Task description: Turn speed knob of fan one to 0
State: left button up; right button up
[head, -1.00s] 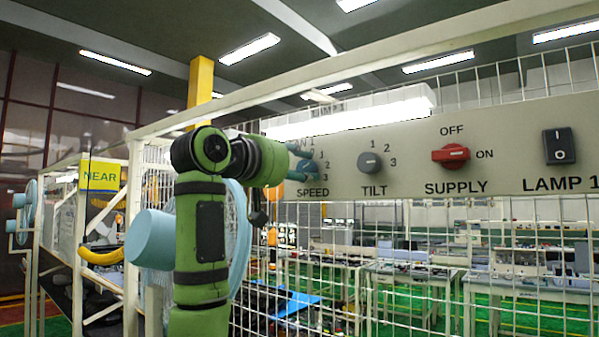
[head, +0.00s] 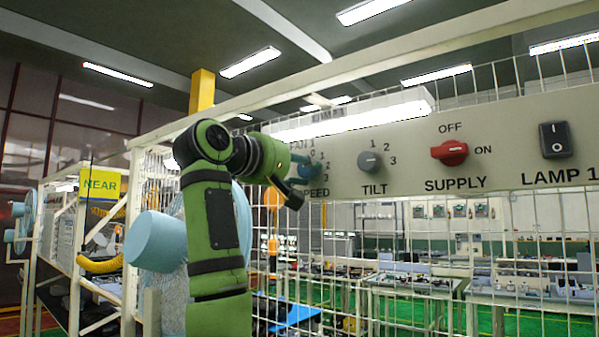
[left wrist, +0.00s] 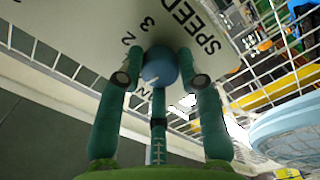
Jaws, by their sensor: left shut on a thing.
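The speed knob of fan one (head: 311,172) is a round blue knob at the left end of the grey panel, partly covered by my left gripper (head: 299,172) in the head view. In the left wrist view the blue knob (left wrist: 159,66) sits between the two green fingers of my left gripper (left wrist: 160,78), which are shut on it from both sides. My right gripper is not in view.
The panel (head: 410,185) also carries a grey tilt knob (head: 369,161), a red supply knob (head: 449,153) and a black lamp switch (head: 556,140). A white wire fence (head: 400,240) runs below. A pale blue fan (left wrist: 285,130) is close by in the wrist view.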

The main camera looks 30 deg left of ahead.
pick_arm(q)
jog(key=shift+w+d+f+n, duration=0.1)
jog(key=shift+d+f+n, duration=0.1)
jog(key=shift+n, duration=0.6)
jog(key=shift+a, duration=0.1)
jog(key=o, duration=1.1)
jog(key=shift+o, duration=0.2)
jog(key=shift+w+r, duration=0.1)
jog(key=shift+s+r, duration=0.1)
jog(key=shift+s, duration=0.4)
jog(key=s, duration=1.1)
jog(key=shift+a, duration=0.35)
